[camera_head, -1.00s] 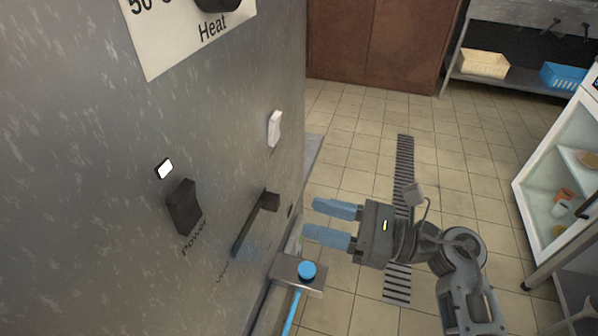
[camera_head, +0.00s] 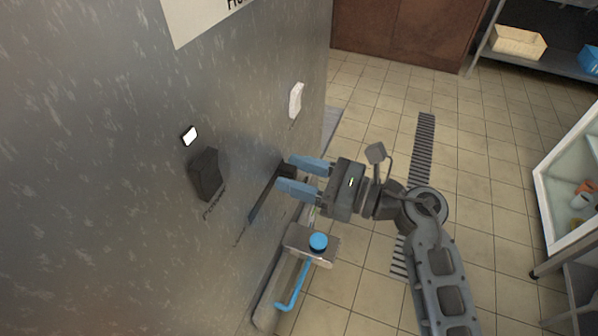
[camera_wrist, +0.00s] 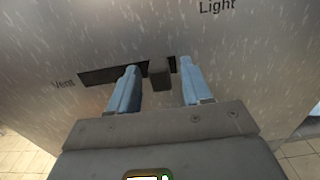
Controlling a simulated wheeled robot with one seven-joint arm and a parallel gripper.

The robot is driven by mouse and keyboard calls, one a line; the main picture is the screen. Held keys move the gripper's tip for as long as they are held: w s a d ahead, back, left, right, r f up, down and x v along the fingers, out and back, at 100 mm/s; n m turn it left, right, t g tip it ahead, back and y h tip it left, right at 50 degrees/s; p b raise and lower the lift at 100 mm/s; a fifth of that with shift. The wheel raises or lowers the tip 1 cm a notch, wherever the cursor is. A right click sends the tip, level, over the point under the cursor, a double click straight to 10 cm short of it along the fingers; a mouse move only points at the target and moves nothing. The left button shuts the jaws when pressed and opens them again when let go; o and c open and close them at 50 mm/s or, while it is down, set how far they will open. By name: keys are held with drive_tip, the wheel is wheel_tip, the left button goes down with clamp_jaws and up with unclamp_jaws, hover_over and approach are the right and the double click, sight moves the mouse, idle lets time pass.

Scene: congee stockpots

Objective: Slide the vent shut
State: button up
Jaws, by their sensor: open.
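The vent slider is a dark slot (camera_head: 262,200) in the grey metal panel with a dark knob at its far end. In the wrist view the slot (camera_wrist: 105,74) runs left toward the word "Vent", and the knob (camera_wrist: 160,75) stands near its right end. My gripper (camera_head: 286,172) is open at the panel, its two blue fingers on either side of the knob. In the wrist view the gripper (camera_wrist: 158,68) shows gaps between the knob and both fingers, wider on the right. The head view partly hides the knob behind the fingers.
A black power switch (camera_head: 206,175), a lit white indicator (camera_head: 190,136) and a white switch (camera_head: 296,100) sit on the same panel. Below the slot, a metal ledge with a blue knob (camera_head: 318,241) and a blue handle (camera_head: 292,298) juts out.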

sight(253, 213)
drive_tip(key=shift+c, duration=0.4)
clamp_jaws()
drive_tip(key=s+a, duration=0.1)
drive_tip(key=s, duration=0.2)
drive_tip(key=s+a+p, duration=0.1)
drive_tip(key=s, duration=0.2)
drive_tip(key=s+a, duration=0.1)
drive_tip(key=s, duration=0.2)
drive_tip(key=shift+a+f+p, duration=0.1)
drive_tip(key=shift+p, duration=0.25)
drive_tip(key=shift+o, duration=0.4)
unclamp_jaws()
